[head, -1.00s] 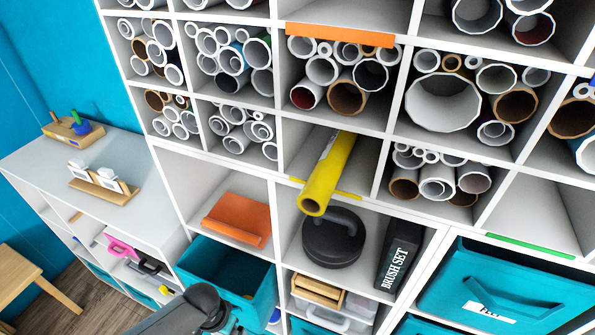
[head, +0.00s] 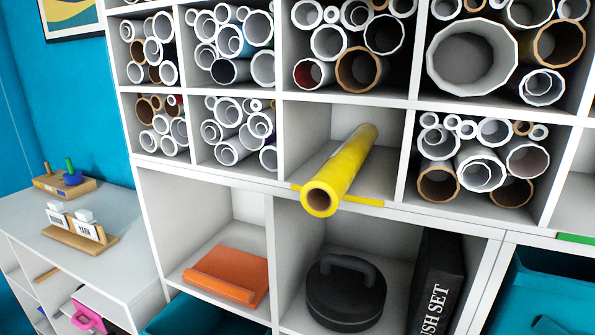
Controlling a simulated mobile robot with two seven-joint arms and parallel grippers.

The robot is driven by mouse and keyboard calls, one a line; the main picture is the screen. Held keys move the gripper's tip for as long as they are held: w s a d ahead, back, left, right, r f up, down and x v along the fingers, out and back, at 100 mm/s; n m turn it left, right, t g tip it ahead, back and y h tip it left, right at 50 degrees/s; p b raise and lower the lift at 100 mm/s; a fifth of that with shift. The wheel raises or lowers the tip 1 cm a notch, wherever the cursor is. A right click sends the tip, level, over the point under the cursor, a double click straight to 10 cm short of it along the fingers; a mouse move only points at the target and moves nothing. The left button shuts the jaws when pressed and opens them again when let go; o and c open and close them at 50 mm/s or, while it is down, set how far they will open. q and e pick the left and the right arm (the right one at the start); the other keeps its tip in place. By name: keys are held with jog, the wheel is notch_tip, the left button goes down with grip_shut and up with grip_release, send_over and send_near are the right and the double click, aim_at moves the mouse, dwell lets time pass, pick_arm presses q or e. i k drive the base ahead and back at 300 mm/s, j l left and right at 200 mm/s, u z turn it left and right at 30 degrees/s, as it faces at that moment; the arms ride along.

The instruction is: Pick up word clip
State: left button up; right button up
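Two small white clip-like blocks (head: 86,222) with dark lettering stand on a wooden stand (head: 80,241) on the white cabinet top at the left. They look like word clips; the lettering is too small to read surely. They stand apart from each other, upright or slightly tilted. Neither of my grippers is in view, so their hold and distance to the clips do not show.
A wooden peg toy (head: 64,184) sits behind the stand on the cabinet top (head: 135,215). A yellow roll (head: 340,170) sticks out of the shelf. An orange folded item (head: 227,275), a black round case (head: 345,290) and a black box (head: 437,285) fill lower cubbies.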

aim_at(55, 214)
jog(key=u, duration=1.45)
